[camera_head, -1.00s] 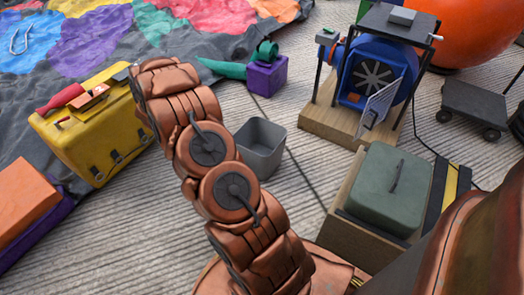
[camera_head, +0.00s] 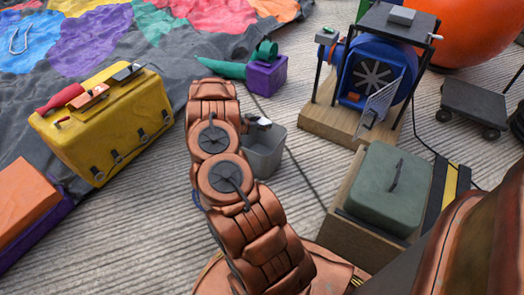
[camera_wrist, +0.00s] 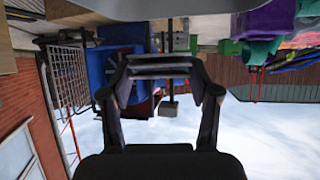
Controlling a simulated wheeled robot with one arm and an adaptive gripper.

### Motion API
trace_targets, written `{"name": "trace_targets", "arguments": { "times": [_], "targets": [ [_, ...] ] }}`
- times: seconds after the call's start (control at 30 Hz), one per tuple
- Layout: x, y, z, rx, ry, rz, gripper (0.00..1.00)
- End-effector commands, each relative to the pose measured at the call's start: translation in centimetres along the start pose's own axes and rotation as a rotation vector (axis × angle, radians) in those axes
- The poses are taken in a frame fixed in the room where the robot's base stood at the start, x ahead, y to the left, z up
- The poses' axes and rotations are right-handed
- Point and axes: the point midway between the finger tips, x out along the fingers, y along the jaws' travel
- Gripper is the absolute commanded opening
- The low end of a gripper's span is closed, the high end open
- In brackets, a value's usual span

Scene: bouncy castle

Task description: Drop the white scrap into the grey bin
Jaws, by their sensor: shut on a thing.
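The grey bin (camera_head: 266,162) stands on the ribbed floor, partly hidden behind my copper arm. My gripper (camera_head: 257,124) is at the bin's back rim, seen small past the arm, mostly hidden by it. A small pale bit at its tip looks like the white scrap (camera_head: 264,122). In the wrist view, my gripper's fingers (camera_wrist: 160,68) are close together. The scrap cannot be made out clearly there. I cannot tell whether it is over the opening or beyond the rim.
A yellow tool bag (camera_head: 100,135) stands at left. A blue blower (camera_head: 375,75) on a wooden base is behind right. A green-lidded box (camera_head: 388,190) is at right. A purple block (camera_head: 267,76) with a green piece lies behind the bin.

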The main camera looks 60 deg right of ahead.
Motion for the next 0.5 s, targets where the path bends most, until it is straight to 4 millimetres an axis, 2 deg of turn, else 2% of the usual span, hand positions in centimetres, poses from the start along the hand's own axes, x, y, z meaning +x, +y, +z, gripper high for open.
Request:
{"name": "trace_targets", "arguments": {
  "times": [0.5],
  "targets": [
    [2.4,0.0,4.5,-0.002,0.0,0.0,0.43]
  ]
}}
